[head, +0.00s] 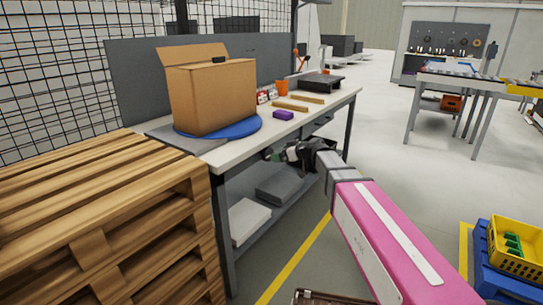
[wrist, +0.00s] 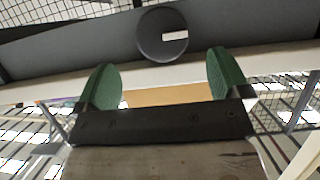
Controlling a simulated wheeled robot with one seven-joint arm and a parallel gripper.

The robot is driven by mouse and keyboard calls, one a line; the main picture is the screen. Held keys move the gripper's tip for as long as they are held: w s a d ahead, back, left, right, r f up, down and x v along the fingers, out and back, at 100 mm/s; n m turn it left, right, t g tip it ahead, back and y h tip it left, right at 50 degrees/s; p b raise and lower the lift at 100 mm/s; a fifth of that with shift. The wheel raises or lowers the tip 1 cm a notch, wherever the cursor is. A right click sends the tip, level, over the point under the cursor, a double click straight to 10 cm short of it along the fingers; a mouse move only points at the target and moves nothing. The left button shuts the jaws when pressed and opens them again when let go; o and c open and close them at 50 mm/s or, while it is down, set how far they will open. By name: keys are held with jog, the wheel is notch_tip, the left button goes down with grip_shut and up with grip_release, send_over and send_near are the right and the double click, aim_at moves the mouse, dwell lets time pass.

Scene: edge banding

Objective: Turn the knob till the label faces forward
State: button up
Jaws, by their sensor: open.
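In the wrist view, the knob (wrist: 150,45) is a dark grey round disc against a grey surface. A small white label (wrist: 175,36) sits on its face, right of centre, with its long side nearly level. My gripper (wrist: 163,62) is open, with a green pad on each finger; the knob shows beyond and between the fingertips, with no contact visible. In the head view, my gripper (head: 278,154) is at the table's front edge, below the top and partly hidden by my arm. I cannot make out the knob in the head view.
The workbench (head: 330,101) bears an open cardboard box (head: 212,95) on a blue turntable (head: 247,127), a purple block (head: 283,115) and wooden strips. A pallet stack (head: 95,185) stands at left. A yellow crate (head: 518,258) is at lower right.

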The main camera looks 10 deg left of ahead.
aim_at(268, 155)
jog(key=x, duration=0.8)
jog(key=shift+s+f, duration=0.1)
jog(key=shift+s, duration=0.05)
jog(key=c, duration=0.9)
